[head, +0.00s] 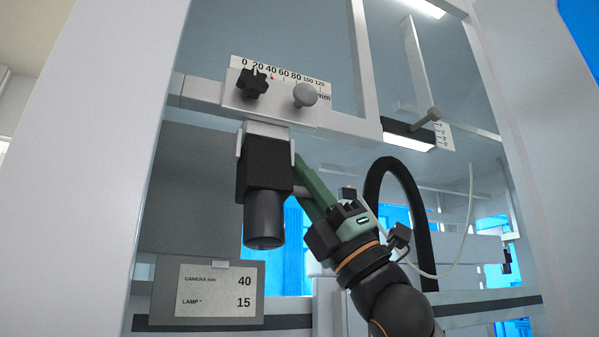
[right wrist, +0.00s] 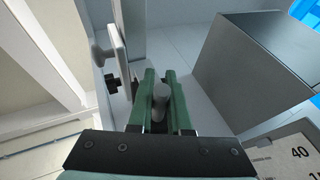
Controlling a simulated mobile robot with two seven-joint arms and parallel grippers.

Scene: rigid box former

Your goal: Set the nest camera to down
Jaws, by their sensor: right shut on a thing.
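The nest camera (head: 265,165) is a black box with a dark lens barrel at its lower end, hanging from a light bracket. The barrel points downward in the head view. My right gripper (head: 304,176) is at the camera's right side, its green fingers angled up and left. In the right wrist view, the gripper (right wrist: 160,88) is shut on a grey rounded knob (right wrist: 160,98); its stem (head: 302,190) partly shows beside the camera in the head view. The dark box at right in the wrist view seems to be the camera body (right wrist: 262,70). My left gripper is not in view.
Above the camera, a sliding plate carries a black star knob (head: 252,83), a grey knob (head: 305,95) and a millimetre scale (head: 285,72). A card (head: 218,290) reads camera 40, lamp 15. A lit lamp (head: 410,140) and black hose (head: 405,180) are to the right.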

